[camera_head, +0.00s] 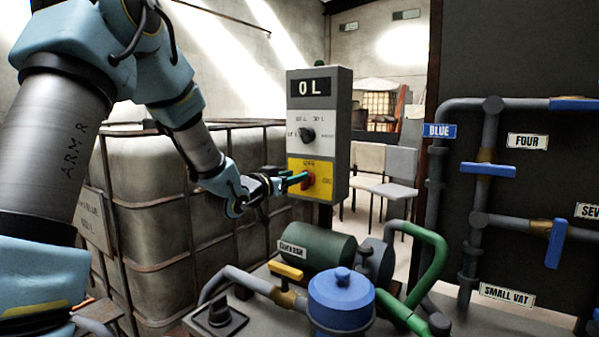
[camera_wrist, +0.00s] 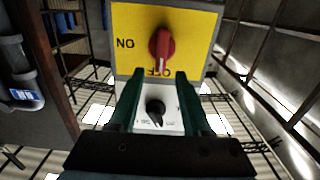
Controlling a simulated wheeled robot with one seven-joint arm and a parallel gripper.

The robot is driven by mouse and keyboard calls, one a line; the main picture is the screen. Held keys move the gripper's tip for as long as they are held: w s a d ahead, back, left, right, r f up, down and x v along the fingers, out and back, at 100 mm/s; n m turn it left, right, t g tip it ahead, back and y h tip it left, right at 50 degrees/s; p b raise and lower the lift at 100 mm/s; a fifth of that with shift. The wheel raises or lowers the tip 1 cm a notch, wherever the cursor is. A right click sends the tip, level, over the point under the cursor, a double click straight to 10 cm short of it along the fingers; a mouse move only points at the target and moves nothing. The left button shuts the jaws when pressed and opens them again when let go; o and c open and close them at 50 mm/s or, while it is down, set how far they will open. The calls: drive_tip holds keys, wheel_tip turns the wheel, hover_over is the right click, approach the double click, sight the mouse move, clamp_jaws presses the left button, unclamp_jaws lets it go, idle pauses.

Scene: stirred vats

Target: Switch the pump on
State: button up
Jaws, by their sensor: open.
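The grey control box (camera_head: 341,135) stands on a post, with a display reading 0 L. Its lower yellow panel (camera_head: 325,166) carries a red rotary switch (camera_head: 308,181). In the wrist view the red switch (camera_wrist: 162,46) stands lengthwise toward the OFF mark, with ON to one side; the view is upside down. My gripper (camera_head: 297,179) is at the yellow panel, its teal fingers partly covering the red switch in the head view. Contact is not visible.
A black selector knob (camera_head: 307,134) sits above the yellow panel. A caged tank (camera_head: 150,180) stands at left. Below are a green pump (camera_head: 318,246), a blue-capped housing (camera_head: 341,300) and a yellow valve handle (camera_head: 286,271). Pipes with blue handles (camera_head: 488,170) are at right.

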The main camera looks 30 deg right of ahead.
sight(320, 179)
drive_tip(key=shift+x, duration=1.5)
clamp_jaws()
